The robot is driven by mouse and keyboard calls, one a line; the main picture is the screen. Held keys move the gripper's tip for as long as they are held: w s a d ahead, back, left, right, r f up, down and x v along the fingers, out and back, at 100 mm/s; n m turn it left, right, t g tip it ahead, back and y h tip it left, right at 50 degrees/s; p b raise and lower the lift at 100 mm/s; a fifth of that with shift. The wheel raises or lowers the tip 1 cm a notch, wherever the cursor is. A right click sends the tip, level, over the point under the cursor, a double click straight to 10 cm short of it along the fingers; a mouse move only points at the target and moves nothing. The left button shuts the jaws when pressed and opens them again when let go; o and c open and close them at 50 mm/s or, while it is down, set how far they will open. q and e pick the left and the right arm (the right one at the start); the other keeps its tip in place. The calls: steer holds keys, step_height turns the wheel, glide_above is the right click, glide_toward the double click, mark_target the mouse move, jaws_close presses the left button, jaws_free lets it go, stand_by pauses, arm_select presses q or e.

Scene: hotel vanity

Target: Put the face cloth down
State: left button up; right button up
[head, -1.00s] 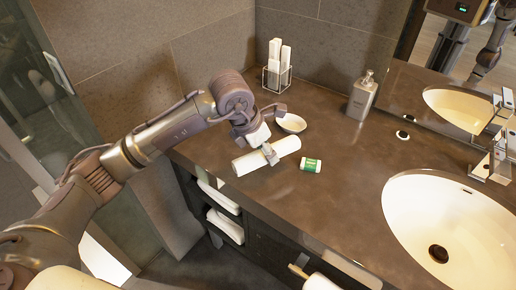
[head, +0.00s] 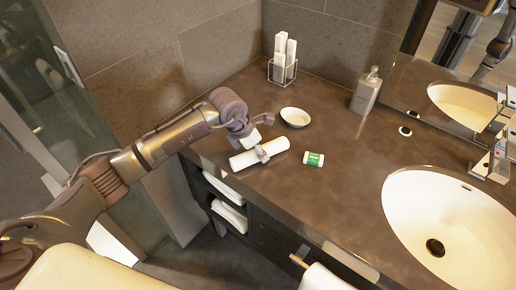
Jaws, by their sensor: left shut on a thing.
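The face cloth (head: 277,145) is a white roll at the left part of the brown vanity counter (head: 340,187), close to its front edge. My left gripper (head: 262,153) is shut on the middle of the roll, and its fingers cover part of it. The cloth lies level at or just above the counter; I cannot tell whether it touches. My right gripper is not in view.
A small green and white packet (head: 313,159) lies right of the cloth. A white dish (head: 295,117) sits behind it. A wire holder (head: 283,66) and a soap dispenser (head: 366,95) stand at the back. A sink (head: 452,225) is at right.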

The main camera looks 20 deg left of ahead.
arm_select(q)
steer(key=o, duration=1.1)
steer(key=b+v, duration=0.2)
steer(key=v, duration=1)
steer(key=shift+b, duration=0.4)
